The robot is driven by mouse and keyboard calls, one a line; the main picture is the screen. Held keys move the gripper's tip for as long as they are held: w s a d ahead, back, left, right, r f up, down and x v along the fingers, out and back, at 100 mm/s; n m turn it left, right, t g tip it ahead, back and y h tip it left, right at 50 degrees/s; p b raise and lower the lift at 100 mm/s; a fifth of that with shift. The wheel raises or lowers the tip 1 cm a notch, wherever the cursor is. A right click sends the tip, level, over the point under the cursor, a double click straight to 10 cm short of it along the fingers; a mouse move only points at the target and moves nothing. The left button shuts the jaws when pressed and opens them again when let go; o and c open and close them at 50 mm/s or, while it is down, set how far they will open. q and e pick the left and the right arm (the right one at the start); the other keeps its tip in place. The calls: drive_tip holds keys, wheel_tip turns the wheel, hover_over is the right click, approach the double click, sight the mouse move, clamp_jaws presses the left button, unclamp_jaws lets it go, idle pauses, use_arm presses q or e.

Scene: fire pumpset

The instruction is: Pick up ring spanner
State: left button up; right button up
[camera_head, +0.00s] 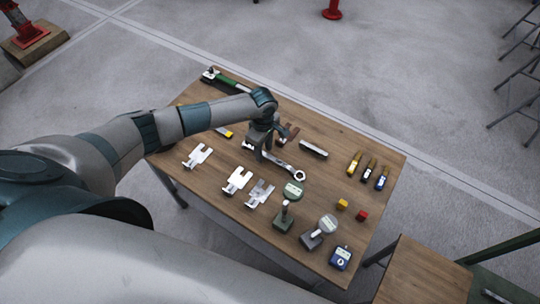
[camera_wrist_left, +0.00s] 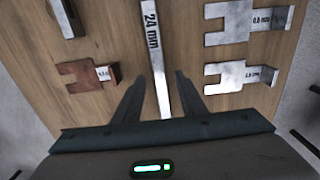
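The ring spanner (camera_head: 283,168) is a long silver tool lying on the wooden table, its ring end toward the right in the head view. In the left wrist view its shaft (camera_wrist_left: 157,60), marked 24 mm, runs between the fingers. My left gripper (camera_head: 259,154) is over the spanner near its left part; in the wrist view the gripper (camera_wrist_left: 158,82) is open, with a finger on each side of the shaft and visible gaps. The spanner's part under the gripper is partly hidden. My right gripper is not in view.
Silver slotted plates (camera_head: 238,180) lie in front of the spanner, and a brown slotted plate (camera_wrist_left: 88,76) lies on its other side. A grey bar (camera_head: 313,148) lies behind it. Gauges (camera_head: 318,232) stand at the table's front right. Several screwdriver-like tools (camera_head: 368,168) lie at the right.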

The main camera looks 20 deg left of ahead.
use_arm(q)
drive_tip(key=shift+f, duration=0.55)
clamp_jaws()
drive_tip(key=shift+r, duration=0.2)
